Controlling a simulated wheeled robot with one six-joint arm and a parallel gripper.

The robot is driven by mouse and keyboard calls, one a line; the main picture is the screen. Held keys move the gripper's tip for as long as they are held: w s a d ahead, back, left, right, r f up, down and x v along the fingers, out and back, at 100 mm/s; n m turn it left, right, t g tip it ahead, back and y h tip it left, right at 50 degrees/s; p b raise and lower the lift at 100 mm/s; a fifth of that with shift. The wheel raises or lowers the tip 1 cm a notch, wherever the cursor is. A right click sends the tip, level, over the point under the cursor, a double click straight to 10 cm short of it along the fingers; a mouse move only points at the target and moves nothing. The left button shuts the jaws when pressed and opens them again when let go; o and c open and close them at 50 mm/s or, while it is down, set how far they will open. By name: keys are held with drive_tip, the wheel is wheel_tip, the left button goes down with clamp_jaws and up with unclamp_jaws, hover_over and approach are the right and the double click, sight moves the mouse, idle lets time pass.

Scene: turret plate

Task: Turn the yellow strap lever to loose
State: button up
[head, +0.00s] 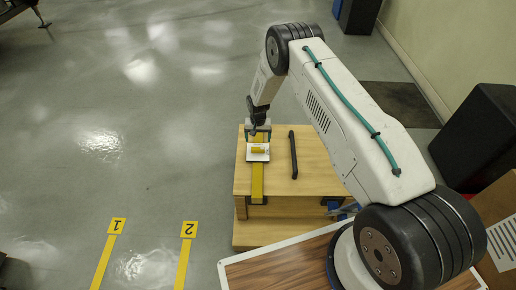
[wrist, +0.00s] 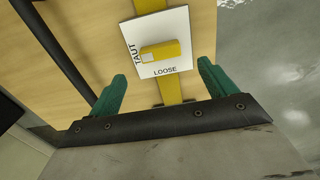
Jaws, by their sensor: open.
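The yellow strap lever (wrist: 165,49) sits on a white plate (wrist: 178,67) marked TAUT along its left edge and LOOSE along its bottom edge in the wrist view. The lever lies roughly level in that picture, its pale-tipped end towards TAUT. In the head view the lever (head: 258,149) and plate (head: 257,158) are on a yellow strap (head: 257,186) over a wooden box. My gripper (wrist: 161,72) is open, its green fingers apart on either side below the plate in the wrist view. Nothing is between them; they appear clear of the lever.
The wooden box (head: 318,176) has a black bar handle (head: 293,155) right of the strap. A wood-grain board (head: 270,272) lies in front. Black cases (head: 480,135) stand at the right. Yellow floor strips marked 1 (head: 107,255) and 2 (head: 186,258) lie left on open floor.

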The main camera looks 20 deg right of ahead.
sight(258, 148)
wheel_tip(258, 148, down, 8)
drive_tip(key=shift+r, duration=0.1)
idle(0.4)
drive_tip(key=c, duration=1)
